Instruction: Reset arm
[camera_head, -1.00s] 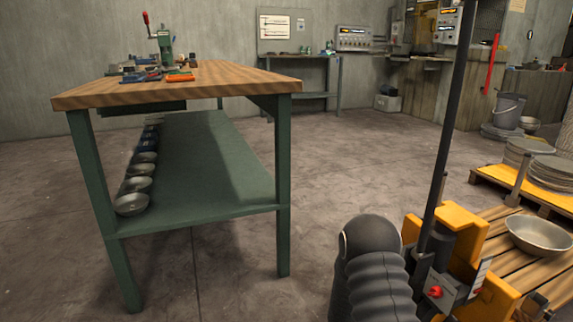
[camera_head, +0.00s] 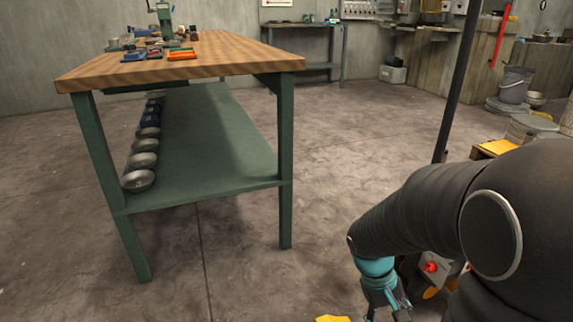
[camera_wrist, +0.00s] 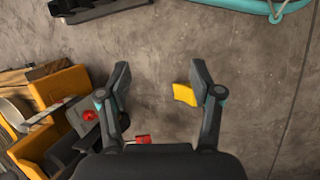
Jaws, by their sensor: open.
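My gripper (camera_wrist: 159,85) is open in the wrist view, with bare concrete floor between its two dark fingers. In the head view my gripper (camera_head: 388,308) hangs low at the bottom, partly cut off by the frame edge, with my dark arm above it. It holds nothing that I can see.
A workbench (camera_head: 240,66) with a wooden top and green legs stands at left, with several bowls on its lower shelf (camera_head: 215,150). A yellow machine with a red button (camera_wrist: 89,115) is close beside my gripper. A yellow piece (camera_wrist: 185,95) shows near the right finger. The middle floor is clear.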

